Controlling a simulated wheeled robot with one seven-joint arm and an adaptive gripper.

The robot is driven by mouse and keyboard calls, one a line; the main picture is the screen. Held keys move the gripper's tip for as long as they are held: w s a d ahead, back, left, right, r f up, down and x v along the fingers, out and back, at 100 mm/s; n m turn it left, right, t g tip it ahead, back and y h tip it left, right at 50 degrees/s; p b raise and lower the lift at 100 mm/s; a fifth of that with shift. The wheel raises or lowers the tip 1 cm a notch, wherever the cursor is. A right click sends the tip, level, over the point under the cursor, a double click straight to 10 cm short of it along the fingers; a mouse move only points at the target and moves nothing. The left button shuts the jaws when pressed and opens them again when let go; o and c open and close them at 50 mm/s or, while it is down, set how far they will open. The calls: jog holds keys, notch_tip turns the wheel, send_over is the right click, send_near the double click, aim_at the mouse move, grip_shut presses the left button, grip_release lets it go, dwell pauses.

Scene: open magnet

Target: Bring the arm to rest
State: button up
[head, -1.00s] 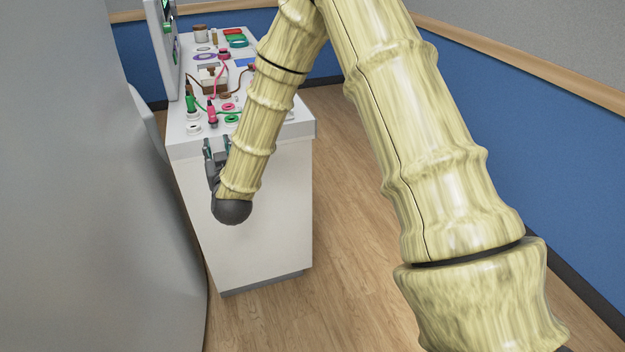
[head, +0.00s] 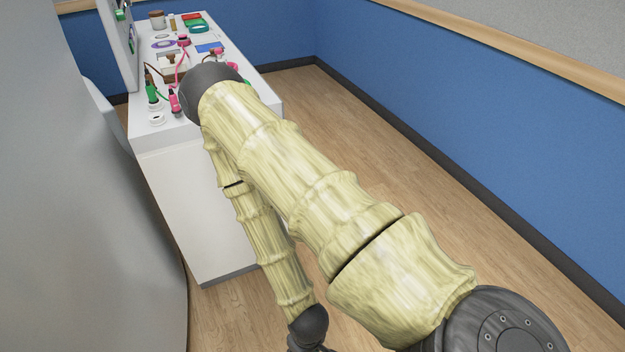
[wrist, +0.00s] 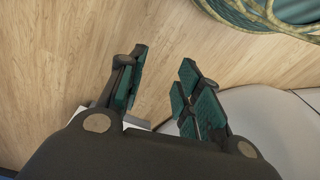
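My arm (head: 300,190) with its pale yellow, bamboo-like links is folded in the head view, its elbow over the near right part of the bench top. The forearm hangs down in front of the bench to the bottom of the picture. My gripper is mostly cut off at the bottom edge there. In the wrist view my gripper (wrist: 160,90) has its two green-padded fingers apart, with nothing between them but wooden floor.
A white bench (head: 180,190) carries several leads, including a green plug (head: 152,92), and small items. A large grey housing (head: 75,200) fills the left. Blue walls (head: 430,90) stand behind and right. Wooden floor (head: 340,120) is clear between bench and right wall.

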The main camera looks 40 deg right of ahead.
jog(key=s, duration=0.3)
jog(key=shift+d+f+g, duration=0.1)
jog(key=shift+d+g, duration=0.05)
jog(key=shift+g, duration=0.25)
notch_tip(320, 180, up, 12)
jog(key=p, duration=1.2)
jog(key=shift+r, duration=0.2)
jog(key=shift+w, duration=0.1)
